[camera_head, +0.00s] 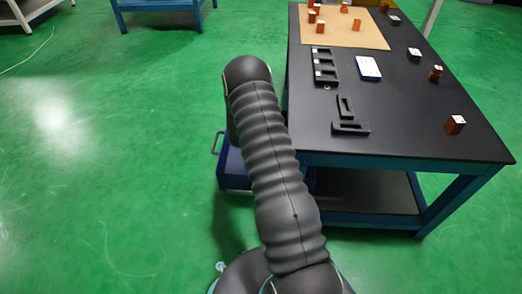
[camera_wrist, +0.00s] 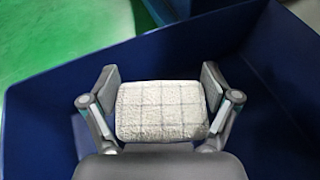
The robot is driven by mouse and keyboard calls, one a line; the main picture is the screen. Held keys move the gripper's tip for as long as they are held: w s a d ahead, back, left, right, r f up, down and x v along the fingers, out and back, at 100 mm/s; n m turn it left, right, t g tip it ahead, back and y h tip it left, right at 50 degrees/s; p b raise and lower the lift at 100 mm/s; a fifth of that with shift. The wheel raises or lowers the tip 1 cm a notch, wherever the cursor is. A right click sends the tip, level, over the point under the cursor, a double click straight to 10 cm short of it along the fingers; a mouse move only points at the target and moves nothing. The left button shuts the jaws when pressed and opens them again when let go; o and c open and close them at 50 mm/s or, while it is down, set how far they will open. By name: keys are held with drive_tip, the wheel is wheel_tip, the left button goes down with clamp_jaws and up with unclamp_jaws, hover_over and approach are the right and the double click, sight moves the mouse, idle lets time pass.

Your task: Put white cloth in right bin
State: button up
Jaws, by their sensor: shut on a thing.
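In the wrist view my gripper (camera_wrist: 161,88) is shut on the white cloth (camera_wrist: 160,110), which has a faint checked pattern and sits between the two finger pads. The cloth and gripper are over the inside of a dark blue bin (camera_wrist: 55,75), whose walls surround them on the left, back and right. I cannot tell how far the cloth is above the bin floor. In the head view a blue bin (camera_head: 233,173) shows partly beside the table, mostly hidden behind my arm. The gripper and cloth are hidden in that view.
A black-topped table (camera_head: 400,115) stands to the right, with black holders (camera_head: 350,129), a white-and-blue box (camera_head: 368,68), a tan mat (camera_head: 345,35) and several copper-coloured blocks (camera_head: 455,125). Another blue surface (camera_wrist: 180,8) adjoins the bin's far edge. Green floor is clear at left.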

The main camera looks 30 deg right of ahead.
drive_tip(key=shift+f+b, duration=0.55)
drive_tip(key=shift+f, duration=3.7)
drive_tip(key=shift+f, duration=0.2)
drive_tip(key=o, duration=0.8)
drive_tip(key=shift+r, duration=0.1)
